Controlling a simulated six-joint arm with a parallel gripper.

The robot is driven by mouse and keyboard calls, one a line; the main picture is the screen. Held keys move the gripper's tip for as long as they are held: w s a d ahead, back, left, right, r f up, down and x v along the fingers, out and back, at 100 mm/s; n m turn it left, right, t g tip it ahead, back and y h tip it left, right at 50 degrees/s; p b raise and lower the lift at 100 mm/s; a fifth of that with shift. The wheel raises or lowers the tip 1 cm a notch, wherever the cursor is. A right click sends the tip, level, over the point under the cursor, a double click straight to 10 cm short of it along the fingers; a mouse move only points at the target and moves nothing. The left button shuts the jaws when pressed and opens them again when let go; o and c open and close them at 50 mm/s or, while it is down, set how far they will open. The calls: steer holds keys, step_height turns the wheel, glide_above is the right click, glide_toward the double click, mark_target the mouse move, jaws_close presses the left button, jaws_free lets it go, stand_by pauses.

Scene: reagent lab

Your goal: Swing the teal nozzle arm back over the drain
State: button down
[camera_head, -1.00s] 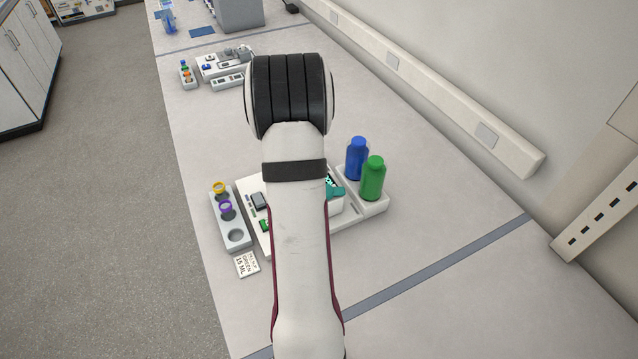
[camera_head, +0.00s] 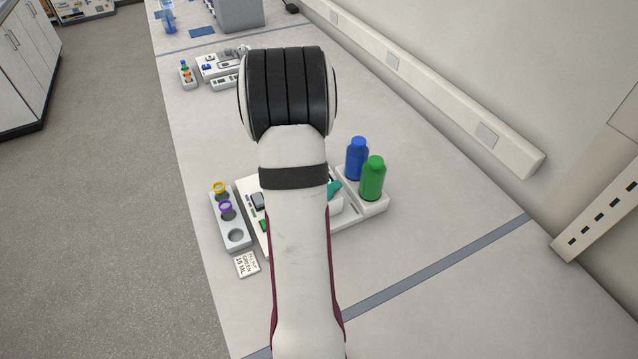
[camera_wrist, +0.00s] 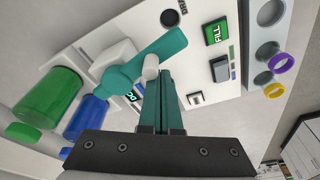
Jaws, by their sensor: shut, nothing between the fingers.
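The teal nozzle arm (camera_wrist: 158,55) runs from a white housing (camera_wrist: 108,62) on the dispenser in the wrist view, its free end toward the dark round drain (camera_wrist: 170,17) but short of it in the picture. A small white peg (camera_wrist: 150,68) shows against the arm's side. My gripper (camera_wrist: 166,76) is shut and empty, its fingertips close beside the peg and the arm; I cannot tell whether they touch. In the head view only a bit of the teal arm (camera_head: 335,188) shows; my own arm hides the rest and the gripper.
Green (camera_head: 373,178) and blue (camera_head: 356,158) bottles stand close by on the dispenser's right. A grey rack (camera_head: 236,235) with yellow- and purple-ringed vials stands left, a label card (camera_head: 247,264) before it. A green FILL button (camera_wrist: 215,32) is near the drain. The bench at right is clear.

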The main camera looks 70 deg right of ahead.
stand_by(0.3)
steer(key=shift+w+d, duration=0.3)
steer(key=shift+w, duration=0.25)
step_height(320, 180, up, 7)
stand_by(0.5)
steer(key=w+a+r+n+y, duration=0.1)
steer(key=w+a+r+n, duration=0.15)
steer(key=a, duration=0.85)
steer(key=w+a+r+n+y, duration=0.1)
steer(key=w+a+r+n, duration=0.2)
steer(key=a, duration=0.7)
steer(key=s+a+n+y, duration=0.1)
steer(key=s+a, duration=0.4)
steer(key=a, duration=0.6)
steer(key=s+a+n+y, duration=0.1)
steer(key=s+a+n, duration=0.2)
steer(key=s+a, duration=0.3)
steer(key=a, duration=0.5)
steer(key=shift+s+r+g, duration=0.15)
steer(key=shift+r+g, duration=0.15)
steer(key=shift+g, duration=0.1)
